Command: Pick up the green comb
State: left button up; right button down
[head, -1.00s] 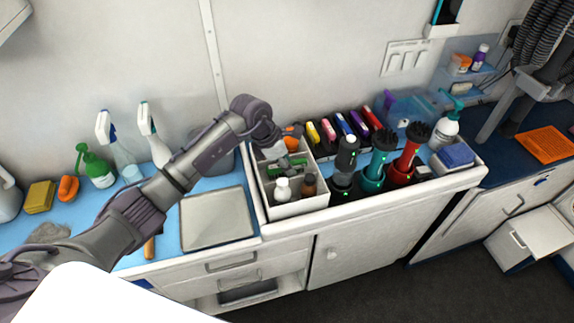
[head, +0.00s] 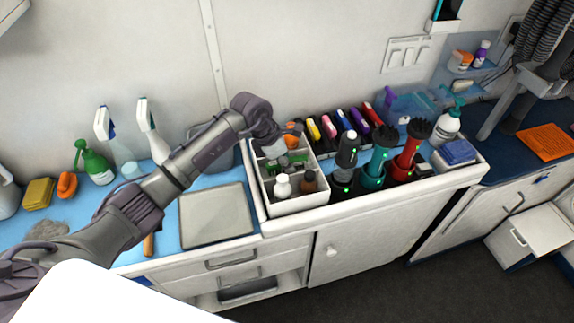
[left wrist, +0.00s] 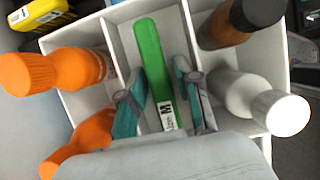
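The green comb (left wrist: 150,58) stands in a middle compartment of the white divided caddy (head: 298,208), with a small white label near its lower end. My left gripper (left wrist: 158,72) is open in the left wrist view, with one teal-padded finger on each side of the comb. A gap shows between the comb and the right-hand finger; contact on the other side is hard to tell. In the head view my left gripper (head: 287,161) is down at the caddy and partly hides the comb. My right gripper is not in view.
The caddy also holds a white bottle (left wrist: 240,95), a brown bottle (left wrist: 240,22) and orange bottles (left wrist: 65,70) in neighbouring compartments. Clippers (head: 376,160) stand to the right. A grey tray (head: 216,215) lies to the left, with spray bottles behind.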

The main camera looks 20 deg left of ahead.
pick_arm(q)
grip_shut()
jog(key=shift+r+p, duration=0.55)
jog(key=shift+p, duration=0.05)
notch_tip(320, 180, up, 9)
jog(key=b, duration=0.3)
jog(key=shift+w+f, duration=0.1)
jog(key=shift+r, duration=0.4)
